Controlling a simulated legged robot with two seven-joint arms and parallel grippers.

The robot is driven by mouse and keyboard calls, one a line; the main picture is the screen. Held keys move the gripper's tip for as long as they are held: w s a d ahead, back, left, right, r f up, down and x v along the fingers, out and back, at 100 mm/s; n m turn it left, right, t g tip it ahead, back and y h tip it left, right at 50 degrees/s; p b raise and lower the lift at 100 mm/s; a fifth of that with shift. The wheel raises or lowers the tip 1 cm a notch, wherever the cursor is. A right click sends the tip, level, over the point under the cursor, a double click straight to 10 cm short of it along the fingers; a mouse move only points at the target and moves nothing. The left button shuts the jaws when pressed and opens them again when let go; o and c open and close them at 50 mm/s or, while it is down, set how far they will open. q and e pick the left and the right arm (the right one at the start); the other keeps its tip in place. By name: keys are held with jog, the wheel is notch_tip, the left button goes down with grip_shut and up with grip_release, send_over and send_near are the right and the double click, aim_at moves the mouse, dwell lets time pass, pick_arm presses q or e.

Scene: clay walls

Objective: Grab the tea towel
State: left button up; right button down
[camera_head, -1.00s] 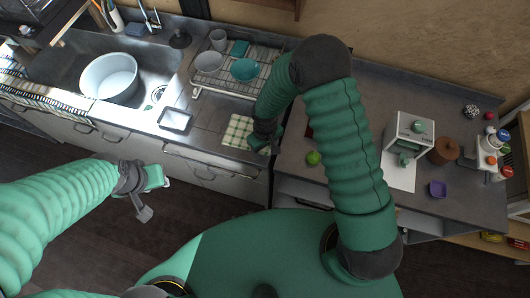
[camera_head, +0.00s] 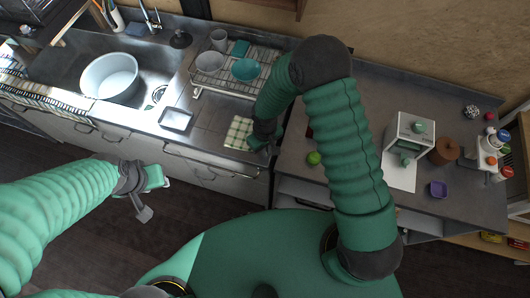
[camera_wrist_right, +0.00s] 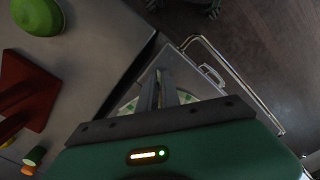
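The tea towel (camera_head: 238,132) is a white and green checked cloth on the grey counter, in front of the dish rack. My right gripper (camera_head: 262,145) reaches down at its right edge, close to the counter's front edge. In the right wrist view the two grey fingers (camera_wrist_right: 160,88) are close together, with parts of the towel (camera_wrist_right: 188,97) beside them. Whether cloth is between the fingertips is hidden. My left gripper (camera_head: 156,196) is empty, fingers apart, over the floor in front of the cabinets.
A dish rack (camera_head: 205,91) with cups and bowls stands behind the towel. A small tray (camera_head: 176,119) is to its left, and a white basin (camera_head: 109,75) sits in the sink. A green apple (camera_head: 313,158) and a white coffee machine (camera_head: 408,135) stand on the right counter.

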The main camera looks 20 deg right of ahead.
jog(key=shift+s+f, duration=0.2)
jog(key=shift+s, duration=0.05)
